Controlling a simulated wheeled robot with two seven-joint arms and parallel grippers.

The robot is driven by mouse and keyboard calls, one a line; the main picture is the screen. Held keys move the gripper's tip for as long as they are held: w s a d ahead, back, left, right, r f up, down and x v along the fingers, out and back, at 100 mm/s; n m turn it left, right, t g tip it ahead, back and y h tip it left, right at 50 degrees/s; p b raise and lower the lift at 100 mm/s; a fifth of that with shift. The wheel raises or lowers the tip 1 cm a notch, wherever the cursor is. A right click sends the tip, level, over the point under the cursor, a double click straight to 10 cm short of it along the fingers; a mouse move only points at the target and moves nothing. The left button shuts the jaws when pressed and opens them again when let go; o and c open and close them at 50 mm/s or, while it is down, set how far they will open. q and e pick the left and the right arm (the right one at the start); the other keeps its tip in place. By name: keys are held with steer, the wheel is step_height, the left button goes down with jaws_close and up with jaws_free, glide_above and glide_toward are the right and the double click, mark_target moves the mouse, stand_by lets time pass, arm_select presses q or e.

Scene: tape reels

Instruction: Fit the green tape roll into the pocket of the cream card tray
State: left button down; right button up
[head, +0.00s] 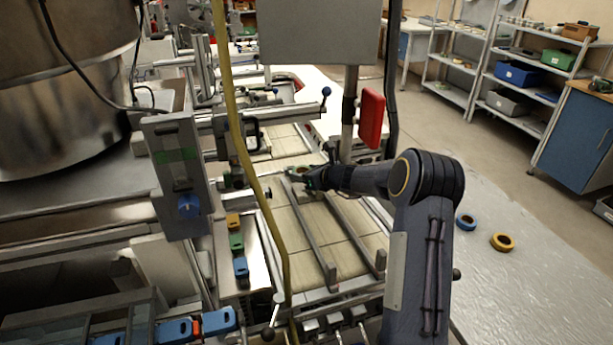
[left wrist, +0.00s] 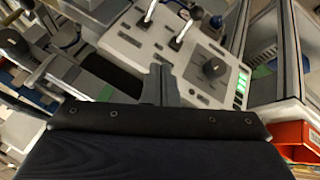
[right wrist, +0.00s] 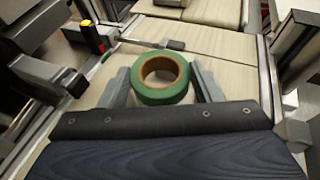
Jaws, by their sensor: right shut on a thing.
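The green tape roll (right wrist: 161,97) has a brown inner core and lies between the fingers of my right gripper (right wrist: 159,68) in the right wrist view. The fingers grip it from both sides, its hole facing up towards the camera. In the head view my right gripper (head: 306,178) is small, over the far part of the pale conveyor. My left gripper (left wrist: 162,84) shows in the left wrist view with its fingers together and empty, over a grey control panel. I cannot make out the cream card tray for certain in any view.
Two metal rails (head: 313,237) run along the conveyor (head: 338,240). A yellow hose (head: 257,185) hangs in front. A blue tape roll (head: 466,222) and a yellow one (head: 502,242) lie on the pale surface at the right. A red box (head: 371,118) hangs on the post beyond my right arm.

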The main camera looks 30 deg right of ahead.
steer(key=shift+f, duration=0.65)
steer(key=shift+f+b, duration=0.6)
steer(key=shift+b, duration=0.2)
steer(key=shift+r, duration=0.1)
steer(key=o, duration=1)
steer(key=shift+c, duration=0.2)
